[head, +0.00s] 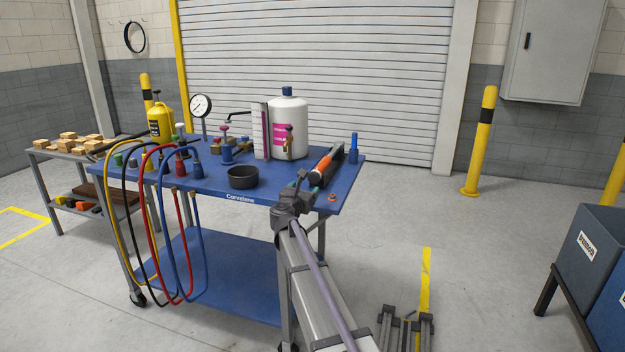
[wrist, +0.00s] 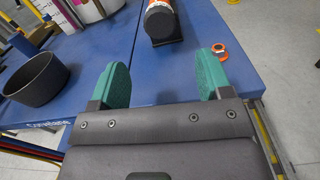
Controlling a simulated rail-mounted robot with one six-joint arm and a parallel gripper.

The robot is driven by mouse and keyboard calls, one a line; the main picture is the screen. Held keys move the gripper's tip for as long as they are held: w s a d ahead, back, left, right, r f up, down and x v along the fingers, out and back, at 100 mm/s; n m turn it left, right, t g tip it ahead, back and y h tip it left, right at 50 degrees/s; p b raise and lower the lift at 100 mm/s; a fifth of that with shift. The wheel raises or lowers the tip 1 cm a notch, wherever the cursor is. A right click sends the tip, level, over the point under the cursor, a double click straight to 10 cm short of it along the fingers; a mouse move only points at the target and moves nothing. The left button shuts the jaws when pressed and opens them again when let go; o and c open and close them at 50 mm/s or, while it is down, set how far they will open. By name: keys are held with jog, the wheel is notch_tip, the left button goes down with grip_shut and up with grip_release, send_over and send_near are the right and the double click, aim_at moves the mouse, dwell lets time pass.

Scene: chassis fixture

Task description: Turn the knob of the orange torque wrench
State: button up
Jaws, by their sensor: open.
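The orange torque wrench (head: 323,163) lies on the right part of the blue cart top, with an orange band and dark ends. In the wrist view its near end, a dark round knob (wrist: 161,22), faces me, with the orange body (wrist: 158,3) behind it cut by the top edge. My gripper (wrist: 164,72) is open and empty, its two teal fingers spread apart just short of the knob. The knob lies ahead of the gap between them, and I see no contact. In the head view my gripper (head: 308,186) is at the cart's front edge, partly hiding the wrench's near end.
A black bowl (head: 243,178) stands left of my gripper. A small orange ring (wrist: 221,51) lies close to the right finger. A white bottle (head: 291,115) and a blue-topped post (head: 353,148) stand farther back. Coloured hoses (head: 168,220) hang off the cart's left front.

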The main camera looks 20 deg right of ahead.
aim_at(313, 178)
jog(key=x, duration=1)
jog(key=shift+w+d, duration=0.15)
jog(key=shift+w, duration=0.05)
jog(key=c, duration=0.9)
jog(key=n, duration=0.7)
jog(key=shift+n, duration=0.3)
jog(key=n, duration=0.6)
jog(key=shift+n, duration=0.4)
